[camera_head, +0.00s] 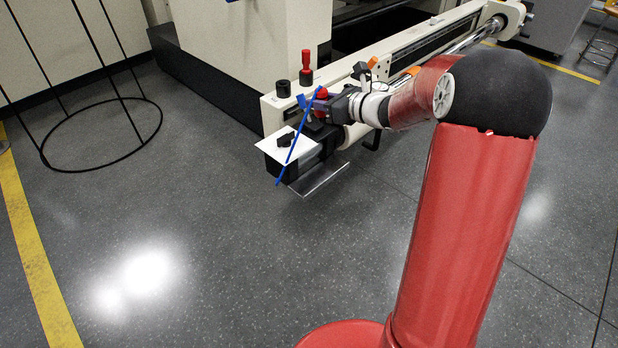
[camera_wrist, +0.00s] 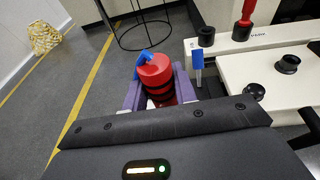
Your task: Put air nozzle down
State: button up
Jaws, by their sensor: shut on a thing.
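The air nozzle (camera_wrist: 158,76) has a red and black body with a blue piece on top. In the wrist view it sits between the purple fingers of my gripper (camera_wrist: 160,95), which are shut on it. In the head view my gripper (camera_head: 319,101) is over the near end of the cream machine beam, with the red of the nozzle (camera_head: 322,93) at the fingers. A thin blue rod (camera_head: 293,148) slants down from there across a white plate (camera_head: 272,146). I cannot tell whether the rod belongs to the nozzle. The nozzle's lower end is hidden.
The cream beam (camera_head: 420,55) carries a black knob (camera_head: 283,88) and a red-topped post (camera_head: 306,67) close to my gripper. A clear plate (camera_head: 320,180) juts out low at the beam's end. A black wire stand (camera_head: 100,133) is on the left. The floor (camera_head: 200,230) in front is free.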

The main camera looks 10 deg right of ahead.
aim_at(310, 155)
notch_tip(310, 155, down, 19)
jog(key=b, duration=0.3)
jog(key=shift+d, duration=0.1)
jog(key=shift+f+b, duration=0.25)
jog(key=shift+b, duration=0.1)
jog(key=o, duration=1.1)
jog(key=shift+r, duration=0.1)
jog(key=shift+c, duration=0.2)
